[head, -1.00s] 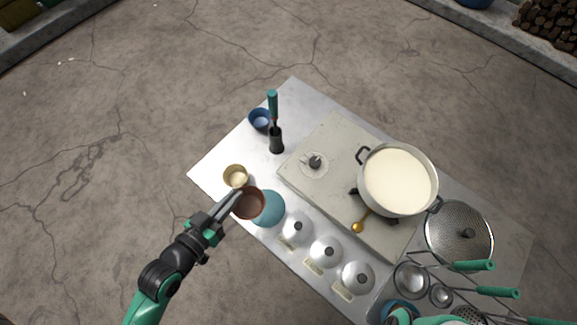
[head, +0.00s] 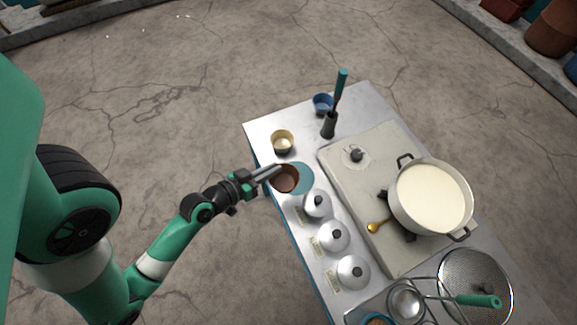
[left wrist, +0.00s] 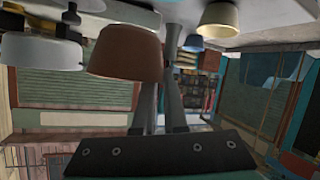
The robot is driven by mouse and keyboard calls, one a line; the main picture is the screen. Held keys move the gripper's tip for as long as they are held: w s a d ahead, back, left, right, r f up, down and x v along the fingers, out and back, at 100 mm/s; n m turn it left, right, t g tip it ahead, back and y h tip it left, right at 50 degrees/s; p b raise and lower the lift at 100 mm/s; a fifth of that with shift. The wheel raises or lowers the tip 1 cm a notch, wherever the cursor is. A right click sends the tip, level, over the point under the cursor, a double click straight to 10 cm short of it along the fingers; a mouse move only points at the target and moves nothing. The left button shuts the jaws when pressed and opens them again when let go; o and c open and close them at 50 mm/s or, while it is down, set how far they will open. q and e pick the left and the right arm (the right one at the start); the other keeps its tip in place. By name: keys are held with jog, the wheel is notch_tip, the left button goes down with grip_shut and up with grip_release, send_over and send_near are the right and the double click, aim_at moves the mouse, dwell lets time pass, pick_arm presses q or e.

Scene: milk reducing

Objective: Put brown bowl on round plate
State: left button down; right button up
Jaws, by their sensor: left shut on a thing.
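The brown bowl (head: 287,181) shows in the head view over the left part of the teal round plate (head: 306,176), hiding much of it. My left gripper (head: 278,170) reaches in from the left and is shut on the bowl's rim. In the left wrist view the brown bowl (left wrist: 125,52) appears upside down, beside and partly in front of the fingers (left wrist: 172,45). I cannot tell whether the bowl touches the plate. My right gripper is not in view.
A yellow cup (head: 282,142) stands just behind the bowl. Several metal-lidded jars (head: 333,236) line the table's near edge beside the plate. A dark holder (head: 329,125) with a teal-handled tool, a blue cup (head: 323,104) and a milk pot (head: 432,197) stand farther off.

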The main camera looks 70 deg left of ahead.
pick_arm(q)
jog(key=w+a+f, duration=0.1)
jog(key=f, duration=0.1)
jog(key=w+a+f+b, duration=0.1)
jog(key=w+a+f, duration=0.1)
jog(key=w+a+f+b, duration=0.1)
jog(key=w+f, duration=0.1)
jog(key=shift+a+f, duration=0.1)
jog(key=shift+a, duration=0.2)
jog(key=f+b, duration=0.1)
jog(key=f, duration=0.1)
jog(key=f+b, duration=0.1)
jog(key=shift+w+a+f+b, duration=0.25)
jog(key=shift+w+f+b, duration=0.1)
jog(key=shift+w+f, duration=0.05)
jog(key=shift+f, duration=0.15)
jog(key=shift+s, duration=0.1)
jog(key=shift+f, duration=0.15)
jog(key=c, duration=1)
grip_release()
jog(key=shift+o, duration=0.2)
